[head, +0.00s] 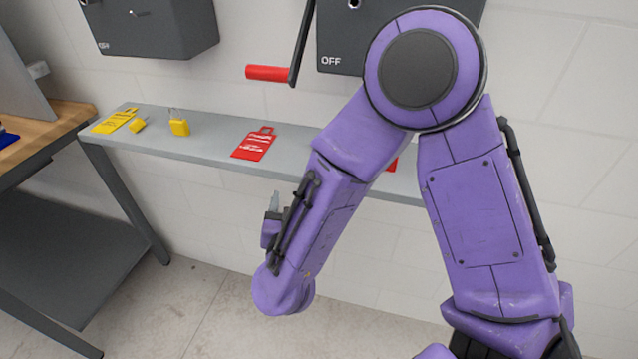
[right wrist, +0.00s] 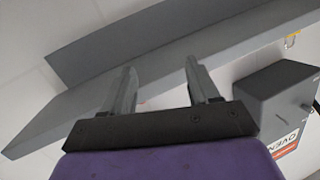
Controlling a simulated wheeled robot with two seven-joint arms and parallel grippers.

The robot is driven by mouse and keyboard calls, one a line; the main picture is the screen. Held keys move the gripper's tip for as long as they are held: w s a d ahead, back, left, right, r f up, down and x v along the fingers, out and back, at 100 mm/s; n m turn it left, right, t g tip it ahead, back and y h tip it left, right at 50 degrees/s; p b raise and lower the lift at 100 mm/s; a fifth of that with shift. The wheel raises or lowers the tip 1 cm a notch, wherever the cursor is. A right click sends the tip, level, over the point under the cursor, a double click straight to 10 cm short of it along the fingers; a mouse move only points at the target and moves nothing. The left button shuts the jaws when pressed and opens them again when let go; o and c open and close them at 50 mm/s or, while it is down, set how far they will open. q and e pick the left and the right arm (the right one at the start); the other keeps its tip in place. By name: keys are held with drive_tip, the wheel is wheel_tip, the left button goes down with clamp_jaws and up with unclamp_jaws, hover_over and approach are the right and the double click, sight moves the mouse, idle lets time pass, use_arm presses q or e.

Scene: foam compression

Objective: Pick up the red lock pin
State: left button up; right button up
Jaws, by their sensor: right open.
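I cannot make out a red lock pin for certain in either view. A red tag (head: 254,143) with white print lies on the grey shelf (head: 215,150) in the head view. Another bit of red (head: 392,165) shows beside my right arm, which hides most of it. My right gripper (head: 273,203) hangs in front of the shelf, below its front edge. In the right wrist view my right gripper (right wrist: 162,82) has its two fingers spread apart with nothing between them. My left gripper is not in view.
A yellow padlock (head: 179,123) and yellow tags (head: 115,121) lie on the shelf's left part. Above hangs a dark box marked OFF (head: 345,45), with a red-handled lever (head: 267,73). A wooden-topped bench (head: 60,125) stands at left. The wrist view shows a dark labelled box (right wrist: 275,95).

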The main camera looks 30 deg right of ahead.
drive_tip(key=s+d+r+m+g+h, duration=0.1)
drive_tip(key=s+d+r+g+h, duration=0.15)
drive_tip(key=r+h, duration=0.3)
drive_tip(key=shift+y, duration=0.35)
drive_tip(key=x, duration=0.8)
drive_tip(key=shift+w+d+r, duration=0.1)
drive_tip(key=shift+d+r, duration=0.1)
drive_tip(key=shift+d, duration=0.2)
drive_tip(key=shift+a, duration=0.1)
clamp_jaws()
